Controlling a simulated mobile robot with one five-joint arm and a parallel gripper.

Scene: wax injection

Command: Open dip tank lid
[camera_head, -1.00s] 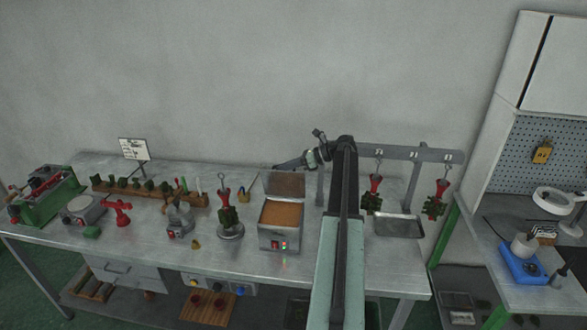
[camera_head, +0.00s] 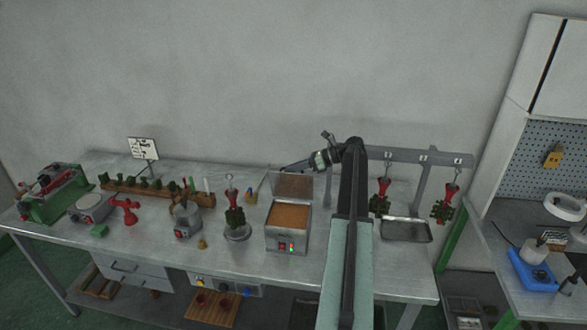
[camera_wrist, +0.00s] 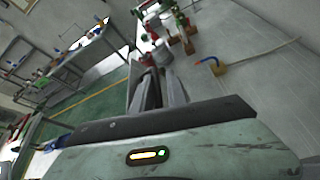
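The dip tank (camera_head: 287,240) is a metal box on the bench with brown-orange wax (camera_head: 288,215) showing in its open top. Its lid (camera_head: 293,185) stands raised at the back edge, tilted up. Red and green lights show on the tank's front. My gripper (camera_head: 290,167) is just behind and above the lid's upper edge, reaching in from the right; I cannot tell if it touches the lid. In the wrist view, my gripper (camera_wrist: 152,75) has its dark fingers close together, and whether they are shut is unclear.
A red-and-green wax tree on a round stand (camera_head: 236,230) is left of the tank. A hanging rack (camera_head: 420,157) with two more trees and a metal tray (camera_head: 406,230) are on the right. A sign (camera_head: 143,148) and small tools fill the bench's left. Wall behind is bare.

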